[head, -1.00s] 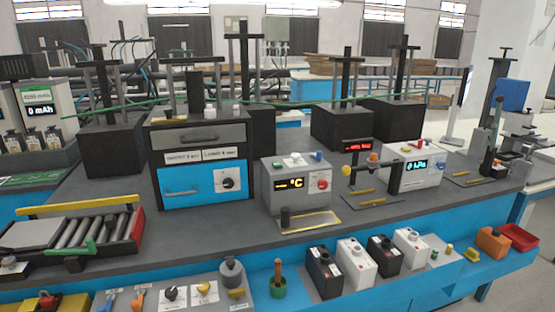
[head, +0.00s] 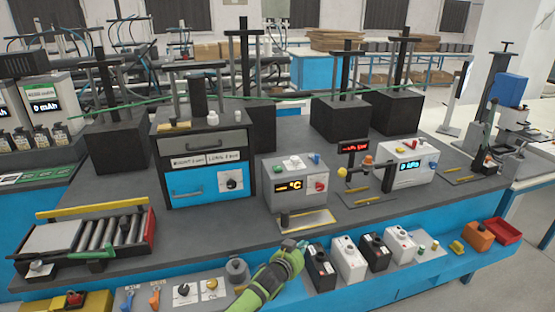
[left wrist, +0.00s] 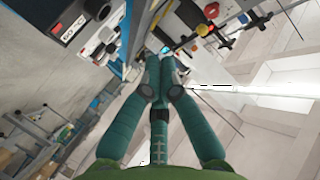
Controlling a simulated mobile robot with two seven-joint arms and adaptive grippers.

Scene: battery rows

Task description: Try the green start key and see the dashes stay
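The grey box with the °C display (head: 296,188) stands mid-bench. Its display shows orange dashes before °C. On its top, a green key (head: 279,168) sits left of a white knob and a blue key (head: 315,159). A red knob (head: 320,185) is on its front. My left gripper (head: 304,244) is low in front of the bench, below and apart from the box, near the black and white battery blocks. In the left wrist view its two green fingers (left wrist: 161,62) come together at the tips, with nothing seen between them. My right gripper is not in view.
A low tray (head: 305,222) lies before the box. A black and blue cabinet (head: 204,160) stands to its left. A red-display post and a white meter (head: 408,166) stand to its right. Several battery blocks (head: 348,258) line the front ledge.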

